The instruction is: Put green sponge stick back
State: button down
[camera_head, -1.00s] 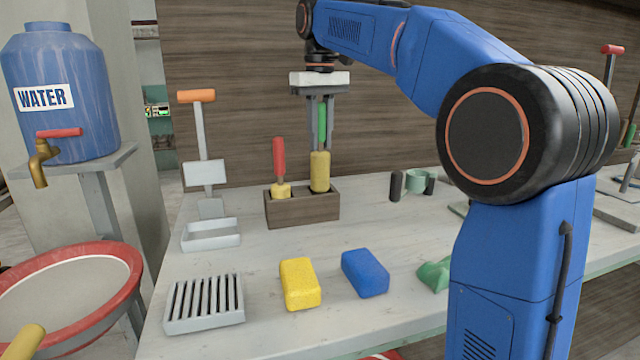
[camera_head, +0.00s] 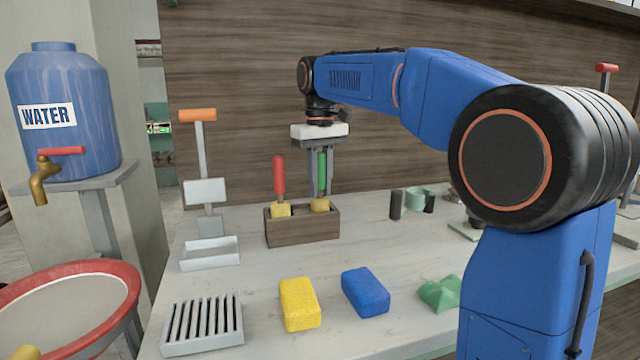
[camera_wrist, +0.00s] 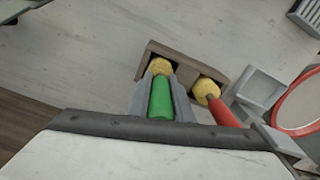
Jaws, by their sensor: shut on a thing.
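The green sponge stick (camera_head: 322,170) has a green handle and a yellow sponge head. It stands upright with its head down in the right part of the brown wooden holder (camera_head: 302,231). My gripper (camera_head: 321,188) is shut on its green handle from above. In the wrist view the green handle (camera_wrist: 161,98) lies between my fingers, and its yellow head (camera_wrist: 160,66) is inside the holder (camera_wrist: 186,62). The red-handled sponge stick (camera_head: 279,178) stands in the left part of the same holder. The bottoms of both heads are hidden by the holder's front wall.
A white tray (camera_head: 210,252) and an orange-handled tool (camera_head: 198,116) are left of the holder. A slatted rack (camera_head: 203,322), yellow sponge (camera_head: 299,303), blue sponge (camera_head: 365,292) and green piece (camera_head: 440,293) lie in front. Black and green items (camera_head: 414,199) stand to the right.

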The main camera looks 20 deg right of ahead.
aim_at(320, 153)
jog(key=c, duration=1.6)
grip_release()
notch_tip(320, 153, up, 12)
jog(key=shift+r, duration=0.1)
